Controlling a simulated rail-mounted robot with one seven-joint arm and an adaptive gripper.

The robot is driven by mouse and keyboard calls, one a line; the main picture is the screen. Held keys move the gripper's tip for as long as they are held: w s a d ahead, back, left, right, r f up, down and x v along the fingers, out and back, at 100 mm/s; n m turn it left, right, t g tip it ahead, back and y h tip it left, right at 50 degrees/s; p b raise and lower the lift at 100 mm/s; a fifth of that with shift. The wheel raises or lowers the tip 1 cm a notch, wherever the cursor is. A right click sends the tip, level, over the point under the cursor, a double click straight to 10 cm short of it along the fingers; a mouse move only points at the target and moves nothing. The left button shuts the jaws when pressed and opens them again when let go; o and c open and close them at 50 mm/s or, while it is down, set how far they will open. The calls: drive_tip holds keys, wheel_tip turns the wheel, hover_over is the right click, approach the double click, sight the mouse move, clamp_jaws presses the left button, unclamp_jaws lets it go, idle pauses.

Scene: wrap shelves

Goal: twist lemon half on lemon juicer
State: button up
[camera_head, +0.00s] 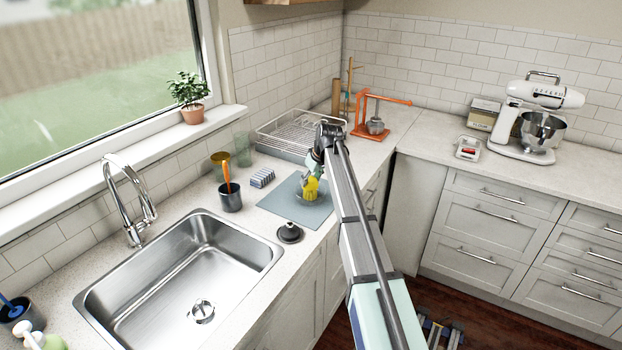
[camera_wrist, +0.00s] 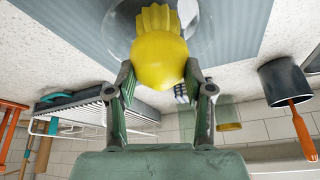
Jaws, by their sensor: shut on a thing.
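The lemon half (camera_wrist: 161,64) is a smooth yellow dome between my two fingertips in the wrist view. My gripper (camera_wrist: 159,82) is shut on it. The lemon juicer has a yellow ridged cone (camera_wrist: 157,18) and a clear round bowl (camera_wrist: 118,22). The lemon half overlaps the cone in the wrist view; whether they touch I cannot tell. In the head view the yellow juicer (camera_head: 310,190) stands on the blue-grey mat (camera_head: 278,199), and my gripper (camera_head: 314,168) is right at it. My arm hides part of this spot, and the lemon half is hard to tell apart there.
A dark cup with an orange-handled tool (camera_head: 231,200), a striped sponge (camera_head: 262,178) and a black sink plug (camera_head: 290,232) are near the mat. A dish rack (camera_head: 297,132) stands behind, with an orange stand (camera_head: 380,118) beyond. The sink (camera_head: 185,270) is at front left.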

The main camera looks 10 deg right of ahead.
drive_tip(key=shift+f+b, duration=0.55)
drive_tip(key=shift+f, duration=0.75)
idle(0.6)
drive_tip(key=shift+n+g+y, duration=0.5)
drive_tip(key=shift+n+y, duration=0.2)
drive_tip(key=shift+n, duration=1.3)
drive_tip(key=m+t+h, duration=0.1)
drive_tip(key=m, duration=0.3)
drive_tip(key=shift+s+a, duration=0.1)
drive_tip(key=shift+s, duration=0.05)
drive_tip(key=shift+m+t+h, duration=0.3)
drive_tip(key=shift+m+h, duration=0.6)
drive_tip(key=shift+m, duration=1.1)
